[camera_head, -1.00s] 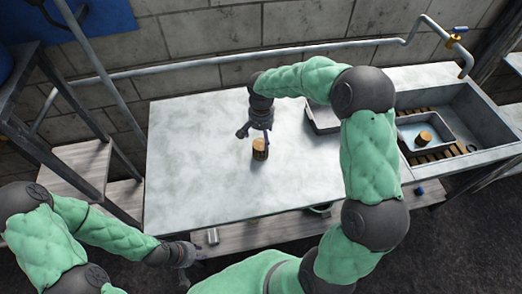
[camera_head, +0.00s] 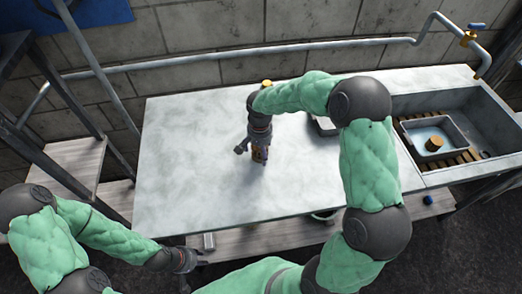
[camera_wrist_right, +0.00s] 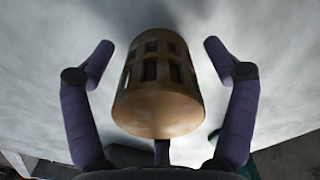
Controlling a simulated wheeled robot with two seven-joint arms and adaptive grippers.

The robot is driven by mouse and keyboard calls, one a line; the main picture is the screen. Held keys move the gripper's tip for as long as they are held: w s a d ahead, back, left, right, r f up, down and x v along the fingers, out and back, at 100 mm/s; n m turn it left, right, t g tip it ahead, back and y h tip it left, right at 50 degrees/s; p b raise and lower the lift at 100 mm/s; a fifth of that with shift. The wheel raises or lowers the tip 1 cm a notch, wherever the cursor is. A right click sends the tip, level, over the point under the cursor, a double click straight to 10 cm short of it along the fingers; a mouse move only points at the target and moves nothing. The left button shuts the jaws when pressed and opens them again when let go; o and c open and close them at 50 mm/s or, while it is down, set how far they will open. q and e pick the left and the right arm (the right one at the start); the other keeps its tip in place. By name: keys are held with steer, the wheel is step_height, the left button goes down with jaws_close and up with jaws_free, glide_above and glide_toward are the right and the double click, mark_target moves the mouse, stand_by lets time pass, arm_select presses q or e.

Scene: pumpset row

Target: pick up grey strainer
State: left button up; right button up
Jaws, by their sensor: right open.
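A brass-coloured slotted cylinder (camera_wrist_right: 160,88), like a strainer, stands between the fingers of my right gripper (camera_wrist_right: 158,65) in the right wrist view. The fingers are open, one on each side, with a gap to it. In the head view my right gripper (camera_head: 254,150) is low over the worktop and partly covers the brass cylinder (camera_head: 259,155). I see no clearly grey strainer; a small grey cylinder (camera_head: 209,241) sits on the lower shelf, too small to identify. My left gripper (camera_head: 185,262) is beside that shelf, too small to judge its fingers.
The pale worktop (camera_head: 185,160) is largely clear. A small brass thing (camera_head: 266,83) shows at its back edge. A grey tray (camera_head: 325,125) is partly hidden behind my right arm. On the right, a sink (camera_head: 490,115) holds a basin (camera_head: 455,136) with a brass piece (camera_head: 434,144).

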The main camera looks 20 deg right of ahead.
arm_select(q)
steer(key=shift+r, duration=0.1)
arm_select(e)
steer(key=shift+r, duration=0.1)
steer(key=c, duration=1.5)
arm_select(q)
steer(key=shift+r, duration=0.1)
arm_select(e)
steer(key=shift+r, duration=0.1)
